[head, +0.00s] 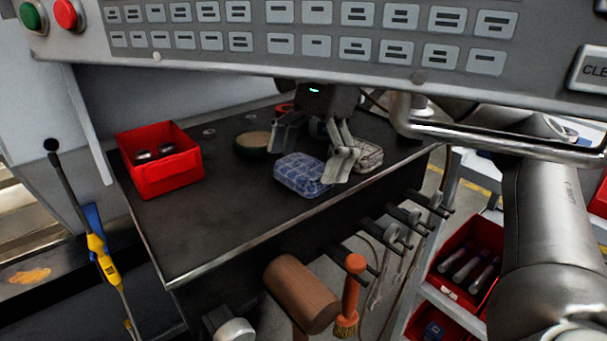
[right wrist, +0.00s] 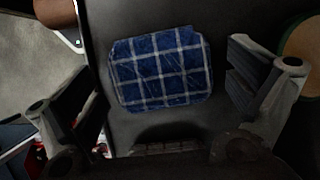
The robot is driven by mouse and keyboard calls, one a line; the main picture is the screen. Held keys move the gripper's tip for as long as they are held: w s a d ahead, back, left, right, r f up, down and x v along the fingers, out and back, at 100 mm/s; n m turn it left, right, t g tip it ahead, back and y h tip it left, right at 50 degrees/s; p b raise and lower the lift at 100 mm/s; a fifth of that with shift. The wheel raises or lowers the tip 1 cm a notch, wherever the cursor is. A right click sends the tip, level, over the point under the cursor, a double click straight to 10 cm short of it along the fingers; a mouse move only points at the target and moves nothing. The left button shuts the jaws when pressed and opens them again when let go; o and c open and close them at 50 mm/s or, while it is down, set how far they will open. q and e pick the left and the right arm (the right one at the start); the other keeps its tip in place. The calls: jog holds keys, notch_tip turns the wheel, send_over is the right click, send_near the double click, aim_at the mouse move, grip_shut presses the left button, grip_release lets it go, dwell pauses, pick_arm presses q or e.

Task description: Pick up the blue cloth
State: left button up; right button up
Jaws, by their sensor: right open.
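The blue cloth (head: 303,174) is a folded pad with a white check pattern, lying on the dark bench top (head: 215,235). My right gripper (head: 316,165) is above the bench, its fingers close to the cloth in the head view. In the right wrist view the cloth (right wrist: 161,69) lies between the two spread fingers (right wrist: 160,100), with gaps on both sides. The right gripper is open and holds nothing. The control panel hides part of my right gripper's wrist in the head view. My left gripper is not in view.
A grey checked cloth (head: 364,156) lies right of the blue one. A green-edged round item (head: 252,143) and a red bin (head: 160,160) stand to the left. A control panel (head: 330,38) and metal bar (head: 470,142) hang in front. A mallet (head: 301,294) hangs at the bench front.

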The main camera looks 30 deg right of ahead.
aim_at(305, 164)
jog(key=c, duration=0.9)
jog(key=shift+r, duration=0.1)
jog(key=shift+r, duration=0.45)
notch_tip(305, 164, up, 6)
jog(key=shift+r+p, duration=0.2)
jog(key=shift+p, duration=0.75)
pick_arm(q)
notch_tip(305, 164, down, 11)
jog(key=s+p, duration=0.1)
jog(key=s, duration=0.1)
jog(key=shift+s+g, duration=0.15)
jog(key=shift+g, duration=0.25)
pick_arm(e)
jog(key=shift+r, duration=1.3)
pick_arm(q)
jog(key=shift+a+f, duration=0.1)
